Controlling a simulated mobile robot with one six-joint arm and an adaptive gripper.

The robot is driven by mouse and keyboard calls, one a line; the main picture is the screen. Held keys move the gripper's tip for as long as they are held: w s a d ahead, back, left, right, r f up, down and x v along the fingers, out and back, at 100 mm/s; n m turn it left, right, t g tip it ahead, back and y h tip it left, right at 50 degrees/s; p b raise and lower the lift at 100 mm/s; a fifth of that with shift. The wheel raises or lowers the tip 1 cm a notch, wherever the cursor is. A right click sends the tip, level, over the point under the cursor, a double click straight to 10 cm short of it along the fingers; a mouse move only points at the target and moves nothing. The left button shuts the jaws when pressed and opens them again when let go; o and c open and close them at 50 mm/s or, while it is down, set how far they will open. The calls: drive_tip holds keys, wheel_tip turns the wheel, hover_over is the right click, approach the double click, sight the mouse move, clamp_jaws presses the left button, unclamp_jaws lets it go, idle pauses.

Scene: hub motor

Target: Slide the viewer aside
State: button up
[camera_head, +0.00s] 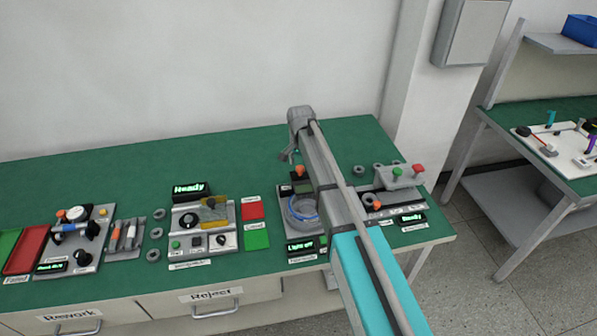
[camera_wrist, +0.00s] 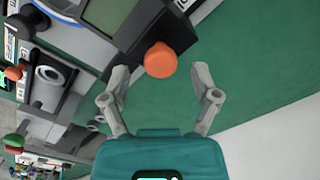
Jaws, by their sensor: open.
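The viewer (camera_wrist: 118,20) is a dark block with a greenish screen and an orange knob (camera_wrist: 160,60) on its near end in the wrist view. In the head view the viewer (camera_head: 303,186) is partly hidden by my arm, above a round clear dish with a blue ring (camera_head: 303,208). My gripper (camera_wrist: 160,88) is open, with one finger on each side of the orange knob. In the head view my gripper (camera_head: 290,154) is at the back of the station, mostly hidden by the wrist.
A "Light off" display (camera_head: 304,247) stands in front of the dish. A "Ready" station (camera_head: 203,220) and red and green pads are to the left. The green bench (camera_head: 230,155) behind is clear.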

drive_tip(key=shift+f+b, duration=0.45)
drive_tip(key=shift+f, duration=0.25)
clamp_jaws()
